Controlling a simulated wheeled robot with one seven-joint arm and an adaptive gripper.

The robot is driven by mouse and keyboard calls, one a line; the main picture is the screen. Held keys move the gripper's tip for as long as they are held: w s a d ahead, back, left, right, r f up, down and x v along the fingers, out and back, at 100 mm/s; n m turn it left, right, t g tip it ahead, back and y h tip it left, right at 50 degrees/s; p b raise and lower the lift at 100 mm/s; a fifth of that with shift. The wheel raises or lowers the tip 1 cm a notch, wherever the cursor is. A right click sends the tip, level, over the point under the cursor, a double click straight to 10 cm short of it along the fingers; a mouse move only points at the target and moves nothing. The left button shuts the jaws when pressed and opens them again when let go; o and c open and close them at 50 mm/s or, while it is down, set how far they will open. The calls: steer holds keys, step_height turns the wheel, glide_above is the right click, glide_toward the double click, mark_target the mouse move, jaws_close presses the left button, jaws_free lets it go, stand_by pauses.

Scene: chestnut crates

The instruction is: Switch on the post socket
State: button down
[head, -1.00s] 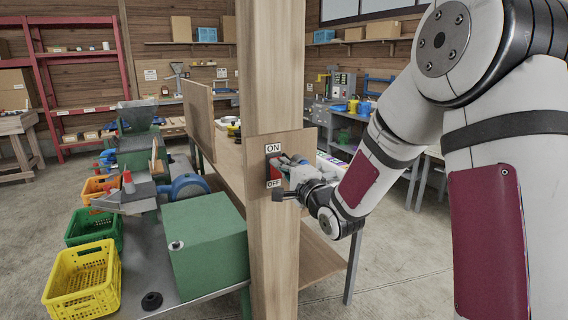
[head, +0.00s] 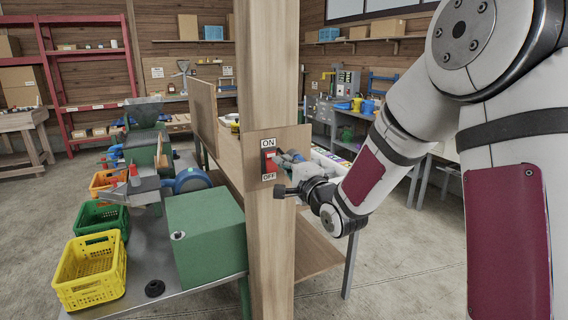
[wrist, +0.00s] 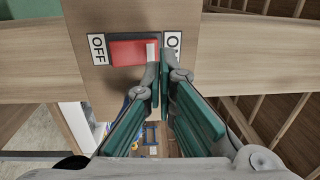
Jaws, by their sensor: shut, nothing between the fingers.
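The post socket's switch (head: 268,161) is a red rocker in a dark frame, on a wooden board on the post (head: 264,70). The ON label (head: 268,143) is above it and the OFF label (head: 268,176) is below. In the wrist view the rocker (wrist: 128,51) lies sideways, OFF at left and ON at right. My gripper (head: 284,158) is shut and empty, its fingertips (wrist: 159,66) right at the ON end of the rocker. They partly hide that end and the ON label. I cannot tell whether they touch it or which way the rocker is tipped.
A green box-shaped machine (head: 207,235) stands on the bench left of the post, with a yellow crate (head: 90,275) and a green crate beyond. A wooden table (head: 318,245) is behind the post. Open floor (head: 385,275) lies to the right.

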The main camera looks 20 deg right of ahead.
steer(key=s+d+r, duration=0.1)
steer(key=s+d, duration=0.1)
steer(key=s, duration=0.6)
steer(key=shift+r+p, duration=0.3)
